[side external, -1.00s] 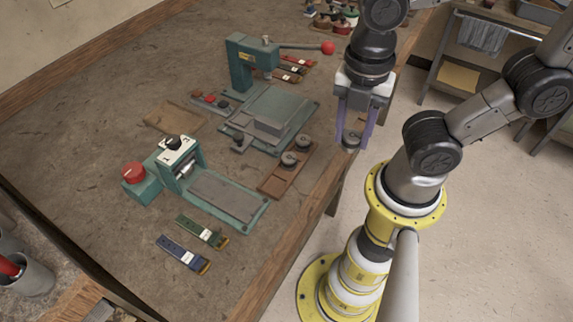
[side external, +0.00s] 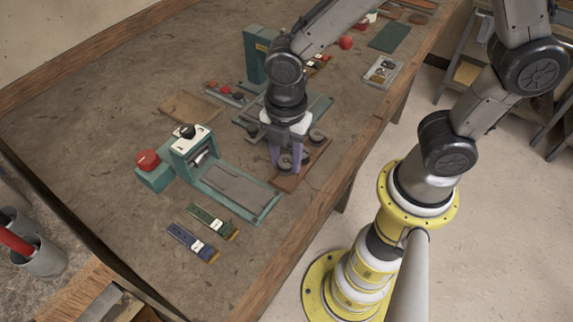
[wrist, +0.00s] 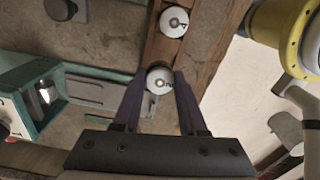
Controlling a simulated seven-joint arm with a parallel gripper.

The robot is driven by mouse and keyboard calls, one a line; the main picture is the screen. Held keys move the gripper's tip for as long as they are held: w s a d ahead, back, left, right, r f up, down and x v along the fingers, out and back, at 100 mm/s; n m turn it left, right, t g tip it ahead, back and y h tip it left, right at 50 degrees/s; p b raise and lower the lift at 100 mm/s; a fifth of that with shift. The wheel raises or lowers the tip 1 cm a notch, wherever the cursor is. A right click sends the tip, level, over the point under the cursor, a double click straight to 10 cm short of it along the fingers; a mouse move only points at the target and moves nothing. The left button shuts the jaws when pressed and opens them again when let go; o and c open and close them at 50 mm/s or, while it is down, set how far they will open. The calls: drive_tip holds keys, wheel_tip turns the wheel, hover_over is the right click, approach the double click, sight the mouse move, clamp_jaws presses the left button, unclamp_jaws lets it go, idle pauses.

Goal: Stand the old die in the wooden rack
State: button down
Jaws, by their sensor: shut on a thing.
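My gripper (side external: 284,165) is shut on a round grey die (wrist: 157,84), holding it by its sides between the purple fingers. The held die is at the near end of the brown wooden rack (side external: 318,153), in line with it. I cannot tell whether its underside touches the rack. In the wrist view another pale-faced round die (wrist: 174,22) stands on the rack (wrist: 160,48) just beyond the held one. A die (side external: 317,135) also shows on the rack in the side view. My gripper hides part of the rack there.
A teal machine with a red knob (side external: 147,160) and long bed (side external: 235,188) stands left of the rack. A teal press (side external: 257,55) is behind my gripper. Green (side external: 209,218) and blue (side external: 190,240) strips lie in front. The table's wooden edge (side external: 290,245) runs close to the rack.

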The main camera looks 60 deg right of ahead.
sight(288, 173)
drive_tip(key=shift+f, duration=1.45)
drive_tip(key=shift+f, duration=0.2)
drive_tip(key=shift+s+f, duration=0.2)
drive_tip(key=shift+f, duration=0.35)
drive_tip(key=shift+c, duration=2.3)
unclamp_jaws()
wheel_tip(288, 173, up, 13)
drive_tip(key=shift+w+r, duration=0.15)
drive_tip(key=shift+r, duration=0.05)
drive_tip(key=s+d+r+m+t, duration=0.2)
drive_tip(key=d+m, duration=0.4)
drive_tip(key=m, duration=0.4)
drive_tip(key=s+d+r+m+t, duration=0.3)
drive_tip(key=s+d+m, duration=0.3)
drive_tip(key=m, duration=0.3)
drive_tip(key=shift+s+d+r+m+t, duration=0.3)
drive_tip(key=shift+r+m, duration=0.1)
drive_tip(key=shift+r, duration=0.35)
